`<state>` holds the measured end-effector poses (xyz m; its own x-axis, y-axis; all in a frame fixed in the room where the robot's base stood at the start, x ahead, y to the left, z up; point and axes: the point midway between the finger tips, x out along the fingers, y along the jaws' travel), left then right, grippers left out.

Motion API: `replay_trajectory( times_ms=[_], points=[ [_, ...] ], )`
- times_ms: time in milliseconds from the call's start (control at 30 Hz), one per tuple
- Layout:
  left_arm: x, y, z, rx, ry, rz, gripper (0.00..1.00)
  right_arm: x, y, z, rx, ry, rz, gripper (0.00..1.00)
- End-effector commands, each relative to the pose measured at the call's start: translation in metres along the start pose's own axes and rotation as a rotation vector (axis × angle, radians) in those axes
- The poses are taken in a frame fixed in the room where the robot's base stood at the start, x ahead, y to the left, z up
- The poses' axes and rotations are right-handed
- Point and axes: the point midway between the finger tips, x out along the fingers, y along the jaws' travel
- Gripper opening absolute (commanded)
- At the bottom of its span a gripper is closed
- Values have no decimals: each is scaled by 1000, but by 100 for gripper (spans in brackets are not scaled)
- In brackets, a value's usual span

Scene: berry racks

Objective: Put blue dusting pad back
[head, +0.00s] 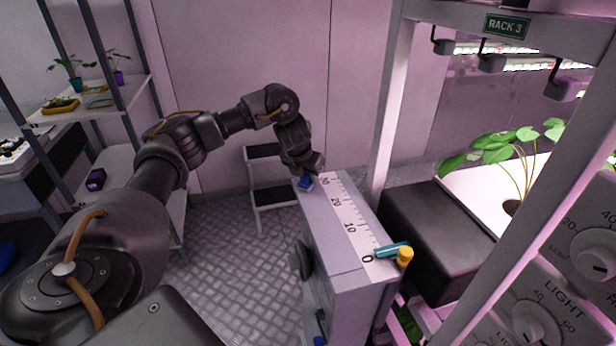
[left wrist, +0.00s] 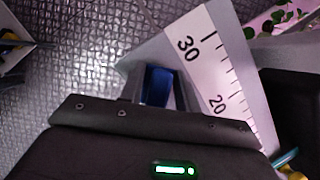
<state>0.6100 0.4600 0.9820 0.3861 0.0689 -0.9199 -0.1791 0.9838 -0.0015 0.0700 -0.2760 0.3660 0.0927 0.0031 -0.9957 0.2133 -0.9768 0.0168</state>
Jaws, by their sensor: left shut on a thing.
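The blue dusting pad (head: 306,183) is at the far end of the grey cabinet top (head: 318,225), by the high end of the printed scale (head: 345,215). My left gripper (head: 304,173) points down there and is shut on the pad. In the left wrist view the pad (left wrist: 157,87) shows between the fingers, near the 30 mark. I cannot tell whether the pad touches the cabinet top. My right gripper is not in view.
A teal and yellow tool (head: 396,251) lies by the scale's 0 end. A step stool (head: 268,190) stands behind the cabinet. RACK 3 (head: 395,100) with a leafy plant (head: 505,148) is on the right. A shelf unit (head: 110,100) with small pots is on the left.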

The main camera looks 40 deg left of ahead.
Motion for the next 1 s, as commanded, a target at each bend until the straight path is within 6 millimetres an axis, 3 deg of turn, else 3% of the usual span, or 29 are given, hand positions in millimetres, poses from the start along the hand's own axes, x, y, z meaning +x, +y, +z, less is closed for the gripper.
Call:
replay_trajectory(
  times_ms=[33,67,233,567,1000],
  points=[
    [1,0,-1,1,4,1,14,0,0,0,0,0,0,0],
    [1,0,-2,1,4,1,34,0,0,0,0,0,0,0],
    [1,0,-1,1,4,0,54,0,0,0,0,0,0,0],
    [-4,0,0,0,1,0,54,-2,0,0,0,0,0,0],
    [-87,0,2,3,-3,0,54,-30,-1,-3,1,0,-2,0]
  ],
)
